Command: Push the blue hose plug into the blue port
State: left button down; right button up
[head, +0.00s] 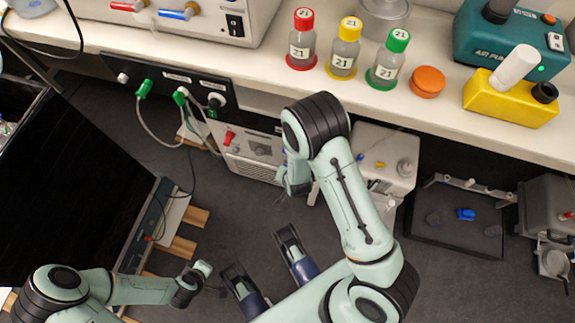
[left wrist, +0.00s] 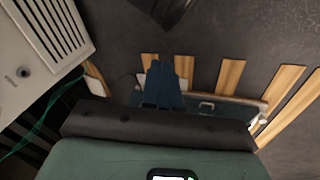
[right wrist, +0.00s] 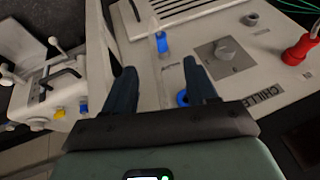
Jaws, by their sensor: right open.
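In the right wrist view, a blue hose plug (right wrist: 162,42) shows on the chiller front (right wrist: 175,72), beyond my fingertips. A blue ring-shaped port (right wrist: 183,98) is closer, partly covered by the right-hand finger. My right gripper (right wrist: 160,76) is open in front of the chiller panel, with nothing seen between its fingers. In the head view my right gripper (head: 285,200) is beside the chiller, and my arm hides the blue plug and port. My left gripper (left wrist: 166,68) is shut and empty, over the floor at lower left in the head view.
A red plug (right wrist: 300,48) and a grey knob (right wrist: 222,50) are on the chiller. Another device (head: 370,140) with blue and yellow fittings stands beside it. Bottles (head: 345,48) and a yellow box (head: 510,98) stand on the bench above. Wooden slats (left wrist: 230,75) lie on the floor.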

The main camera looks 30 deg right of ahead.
pick_arm(q)
jog(key=s+a+f+g+b, duration=0.1)
jog(key=s+f+g+b, duration=0.1)
jog(key=s+f+b, duration=0.2)
jog(key=shift+s+a+f+n+g, duration=0.35)
jog(key=shift+s+f, duration=0.85)
jog(key=shift+f, duration=0.4)
pick_arm(e)
jog(key=x, duration=1.2)
jog(key=shift+c, duration=0.3)
grip_shut()
pick_arm(q)
jog(key=shift+r, duration=0.1)
pick_arm(e)
jog(key=shift+s+a, duration=0.15)
pick_arm(q)
jog(key=shift+r, duration=0.2)
pick_arm(e)
jog(key=shift+s+a, duration=0.3)
jog(key=shift+a, duration=0.1)
pick_arm(q)
jog(key=shift+r+p, duration=0.3)
jog(key=shift+p, duration=0.15)
pick_arm(e)
jog(key=shift+s+a, duration=0.55)
jog(key=shift+a, duration=0.05)
